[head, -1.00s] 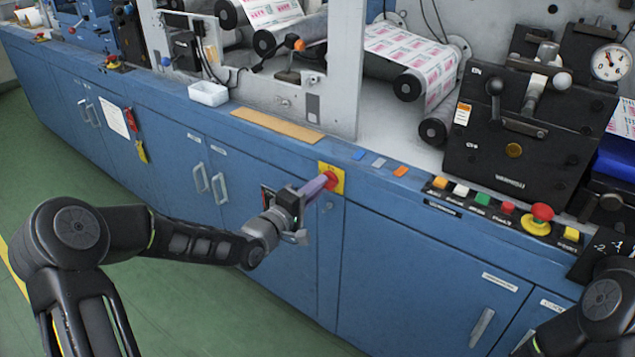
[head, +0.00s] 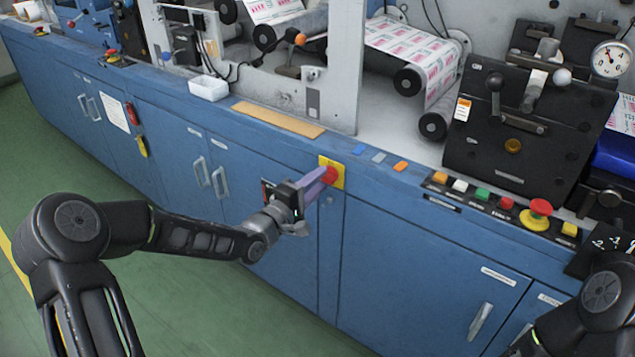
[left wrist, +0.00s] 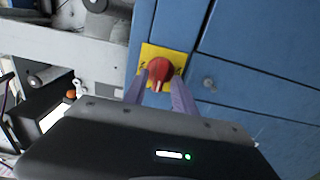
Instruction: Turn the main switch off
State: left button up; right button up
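The main switch is a red rotary knob (head: 330,174) on a yellow plate (head: 339,181), set in the blue cabinet front below the worktop edge. In the left wrist view the red knob (left wrist: 159,69) and yellow plate (left wrist: 148,51) are in plain sight, with a pale mark low on the knob. My left gripper (head: 322,179) reaches to the knob from the left. Its purple fingers are apart, one on each side of the knob's lower part in the left wrist view (left wrist: 160,82). I cannot tell whether they touch it. My right gripper is out of view.
A button row with a red emergency stop (head: 541,208) lies on the worktop to the right. A door handle (head: 480,322) is below it. A white tray (head: 208,88) and tan strip (head: 277,119) lie on the ledge. Green floor is clear at left.

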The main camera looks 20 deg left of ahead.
pick_arm(q)
jog(key=shift+o, duration=0.2)
jog(key=shift+s, duration=0.1)
jog(key=v, duration=0.7)
jog(key=shift+s+p, duration=0.3)
jog(key=shift+p, duration=0.05)
